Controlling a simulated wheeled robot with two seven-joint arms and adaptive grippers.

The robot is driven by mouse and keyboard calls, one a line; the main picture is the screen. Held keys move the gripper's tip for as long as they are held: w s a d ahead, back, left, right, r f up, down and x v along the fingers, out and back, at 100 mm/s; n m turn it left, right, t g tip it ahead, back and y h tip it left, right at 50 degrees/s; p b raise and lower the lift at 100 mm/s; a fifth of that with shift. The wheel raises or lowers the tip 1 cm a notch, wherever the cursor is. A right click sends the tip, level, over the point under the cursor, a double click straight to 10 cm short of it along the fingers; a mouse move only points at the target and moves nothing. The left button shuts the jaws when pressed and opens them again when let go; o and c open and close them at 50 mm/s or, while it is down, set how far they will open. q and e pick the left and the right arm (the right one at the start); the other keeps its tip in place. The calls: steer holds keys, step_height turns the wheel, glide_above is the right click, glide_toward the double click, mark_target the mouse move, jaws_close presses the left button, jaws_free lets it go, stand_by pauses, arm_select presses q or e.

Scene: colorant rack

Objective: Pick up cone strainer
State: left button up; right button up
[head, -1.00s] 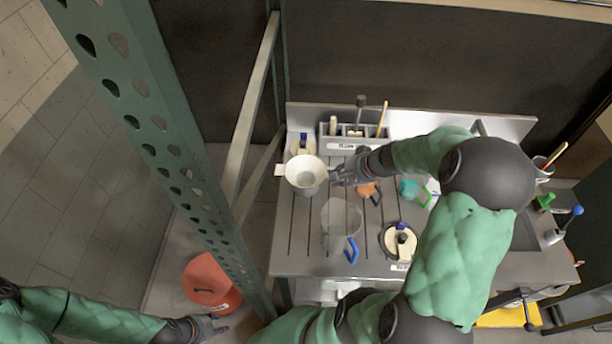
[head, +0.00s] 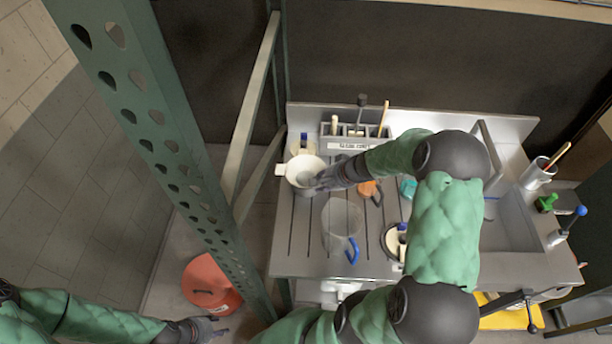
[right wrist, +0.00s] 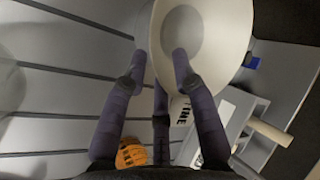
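The cone strainer (head: 297,163) is a white funnel-like cone with a pale tab at its left, at the left of the grey worktop. In the right wrist view its wide bowl (right wrist: 228,30) fills the top middle. My right gripper (head: 318,184) is at the strainer's right side. In the right wrist view its fingers (right wrist: 159,52) are apart, one over the bowl's inside and one outside its left edge; firm contact cannot be seen. My left gripper (head: 222,325) is low at the left, away from the worktop, with its fingers apart and empty.
A clear jug (head: 341,216) with a blue handle stands in front of the strainer. An orange item (head: 368,189) lies right of my right gripper. A grey tool rack (head: 350,142) stands behind. A green perforated post (head: 165,150) rises left of the worktop. A red-lidded bucket (head: 207,281) is below.

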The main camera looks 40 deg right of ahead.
jaws_close()
steer(key=shift+r, duration=0.15)
